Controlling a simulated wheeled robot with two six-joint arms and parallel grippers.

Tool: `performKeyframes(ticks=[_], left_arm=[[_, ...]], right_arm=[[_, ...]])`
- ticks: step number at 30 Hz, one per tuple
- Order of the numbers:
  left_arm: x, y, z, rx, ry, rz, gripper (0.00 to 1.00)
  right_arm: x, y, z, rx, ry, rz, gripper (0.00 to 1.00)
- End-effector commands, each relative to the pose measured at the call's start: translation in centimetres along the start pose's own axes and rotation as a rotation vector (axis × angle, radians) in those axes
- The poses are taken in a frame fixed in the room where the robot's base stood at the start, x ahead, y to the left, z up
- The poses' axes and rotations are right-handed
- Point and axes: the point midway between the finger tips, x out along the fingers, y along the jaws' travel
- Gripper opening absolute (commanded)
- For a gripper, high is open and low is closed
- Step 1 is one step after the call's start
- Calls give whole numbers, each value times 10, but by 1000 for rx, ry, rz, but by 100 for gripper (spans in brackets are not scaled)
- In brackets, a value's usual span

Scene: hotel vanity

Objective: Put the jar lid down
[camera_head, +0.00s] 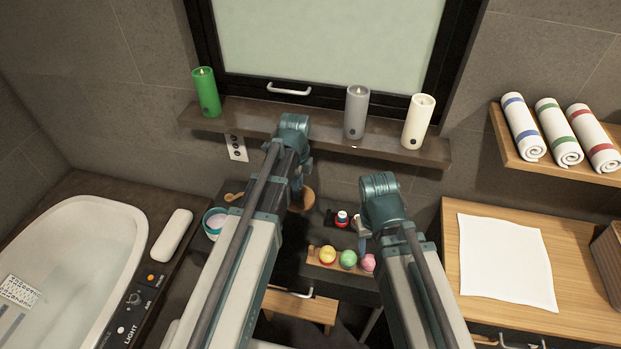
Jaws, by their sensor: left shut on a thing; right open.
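The jar lid (306,201) looks like a round wooden disc, partly hidden behind my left arm. My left gripper (298,190) is shut on the lid above the dark vanity top. Its fingertips are mostly hidden by the arm, and I cannot tell how far the lid is from the surface.
A wooden tray (315,262) holds yellow, green and pink balls in front of my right gripper. A small wooden scoop (234,197) lies behind the jar. A shelf (320,136) with candles is at the back. The bathtub (75,250) is left; a wooden counter (590,317) is right.

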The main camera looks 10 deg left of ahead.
Motion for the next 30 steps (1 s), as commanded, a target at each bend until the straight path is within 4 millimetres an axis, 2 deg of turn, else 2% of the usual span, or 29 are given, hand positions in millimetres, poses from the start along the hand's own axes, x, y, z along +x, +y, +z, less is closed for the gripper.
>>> performKeyframes(ticks=[21,24,30], left_arm=[[124,0,0,0,0,0,0],[132,0,0,0,0,0,0],[131,0,0,0,0,0,0]], right_arm=[[123,-12,-7,0,0,0,50],[131,-12,-8,0,0,0,50],[130,-12,-8,0,0,0,50]])
